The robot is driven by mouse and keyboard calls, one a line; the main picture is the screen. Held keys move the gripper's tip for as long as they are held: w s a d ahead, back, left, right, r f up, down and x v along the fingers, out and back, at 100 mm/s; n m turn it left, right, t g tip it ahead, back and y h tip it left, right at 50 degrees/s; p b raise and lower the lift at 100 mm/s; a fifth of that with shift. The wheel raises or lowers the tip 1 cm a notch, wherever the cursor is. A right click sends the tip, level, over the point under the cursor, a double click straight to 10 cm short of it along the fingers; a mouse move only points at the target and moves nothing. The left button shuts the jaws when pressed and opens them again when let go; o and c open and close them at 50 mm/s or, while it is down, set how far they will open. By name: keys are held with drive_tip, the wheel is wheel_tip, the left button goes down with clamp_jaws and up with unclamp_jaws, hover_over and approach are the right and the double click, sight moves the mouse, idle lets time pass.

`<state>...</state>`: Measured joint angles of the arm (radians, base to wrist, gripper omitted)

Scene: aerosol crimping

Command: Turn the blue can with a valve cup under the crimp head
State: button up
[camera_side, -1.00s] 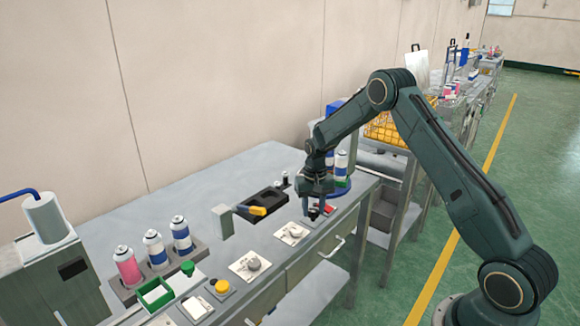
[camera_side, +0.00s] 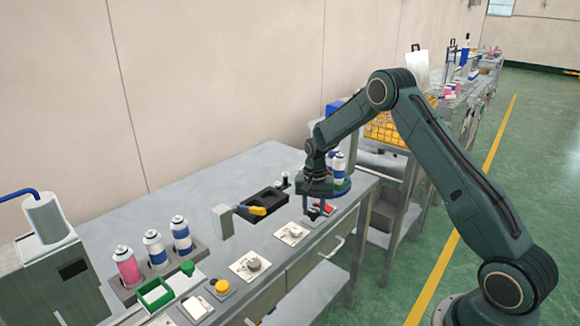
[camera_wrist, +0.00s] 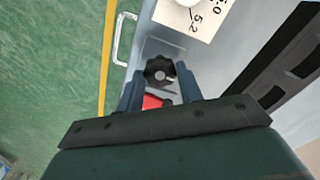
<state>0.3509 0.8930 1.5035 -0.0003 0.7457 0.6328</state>
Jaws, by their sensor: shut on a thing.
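My gripper (camera_wrist: 160,88) is shut on a black star-shaped knob (camera_wrist: 159,69), with a finger on either side of it in the wrist view. In the side view my gripper (camera_side: 316,204) is low over the right end of the bench. Just behind it, blue-and-white cans (camera_side: 339,167) stand on a blue round plate (camera_side: 344,190), partly hidden by my wrist. I cannot tell which of these cans bears a valve cup. I cannot make out the crimp head; it may be behind my arm.
A red part (camera_wrist: 152,102) lies close by the knob. A dial plate (camera_side: 291,233) is to its left on the bench (camera_side: 190,190). A black tray (camera_side: 262,201) with a yellow-handled tool lies behind. A rack at left holds a pink can (camera_side: 126,265) and two blue-and-white cans.

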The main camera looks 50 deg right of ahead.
sight(313, 212)
drive_tip(key=o, duration=1)
drive_tip(key=shift+r, duration=0.1)
wheel_tip(313, 212, up, 14)
idle(0.4)
